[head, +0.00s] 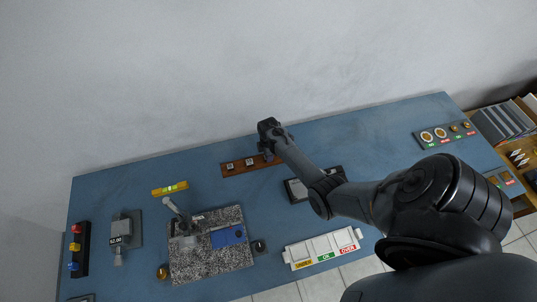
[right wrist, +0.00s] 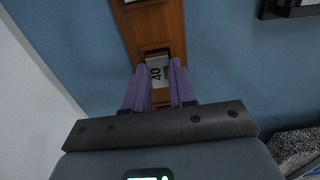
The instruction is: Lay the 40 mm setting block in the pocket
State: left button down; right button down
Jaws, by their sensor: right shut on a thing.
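The 40 mm setting block (right wrist: 158,71) is a pale metal block marked 40, seen in the right wrist view at the wooden rack (right wrist: 152,22). My right gripper (right wrist: 160,80) is shut on it, with one purple finger on each side. I cannot tell whether the block is still seated in the rack or just clear of it. In the head view my right gripper (head: 267,150) is at the right end of the rack (head: 239,169), and the block is hidden there. Other small blocks (head: 249,161) sit in the rack to the left. I cannot make out which recess is the pocket. My left gripper is not in view.
A speckled plate (head: 195,270) carries a blue piece (head: 228,237) and a grey stand (head: 180,220). A white tray marked UNDER, OK, OVER (head: 322,247) lies right of it. A dark tray (head: 297,191) lies under my forearm. A yellow level (head: 170,188) is at left.

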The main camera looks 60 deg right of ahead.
jog(key=shift+f, duration=0.1)
jog(key=c, duration=0.8)
grip_release()
jog(key=shift+c, duration=0.2)
jog(key=c, duration=0.5)
jog(key=shift+c, duration=0.2)
notch_tip(320, 180, up, 4)
jog(key=p, duration=0.5)
jog(key=shift+r, duration=0.25)
jog(key=shift+o, duration=0.3)
jog(key=o, duration=0.5)
